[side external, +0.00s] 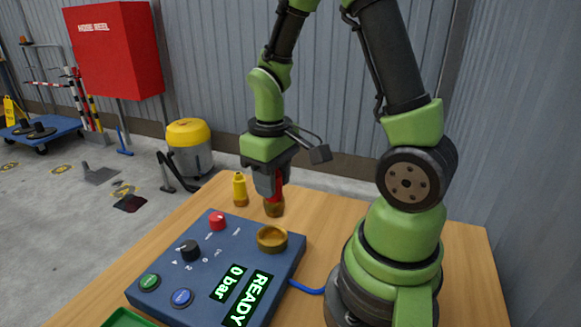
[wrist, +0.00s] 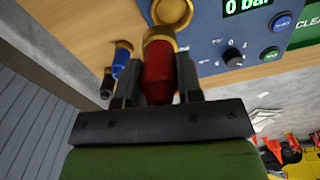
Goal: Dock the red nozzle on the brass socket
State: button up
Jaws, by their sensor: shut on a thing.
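My gripper (side external: 271,187) is shut on the red nozzle (side external: 275,188), whose brass end (side external: 274,209) points down. The nozzle is upright behind the control panel; I cannot tell whether its end touches the table. The brass socket (side external: 272,237) is a round ring on the panel's far right corner, empty and apart from the nozzle. In the wrist view the red nozzle (wrist: 158,72) sits between both fingers (wrist: 158,85), and the brass socket (wrist: 172,11) is just beyond its brass end, partly cut off by the frame's top.
The blue panel (side external: 206,252) has a red button (side external: 217,221), a black dial (side external: 188,250) and screens reading READY and 0 bar. A yellow nozzle (side external: 240,188) stands left of my gripper. Blue (wrist: 121,58) and black (wrist: 106,84) nozzles show in the wrist view. A blue cable (side external: 306,288) lies right.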

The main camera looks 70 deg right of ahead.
aim_at(269, 203)
jog(key=shift+s+a+n, duration=0.1)
jog(key=shift+a+n, duration=0.3)
jog(key=shift+a, duration=0.5)
jog(key=shift+a+f, duration=0.1)
jog(key=shift+f, duration=2.7)
jog(key=shift+f, duration=0.65)
jog(key=o, duration=0.7)
jog(key=shift+r, duration=5.55)
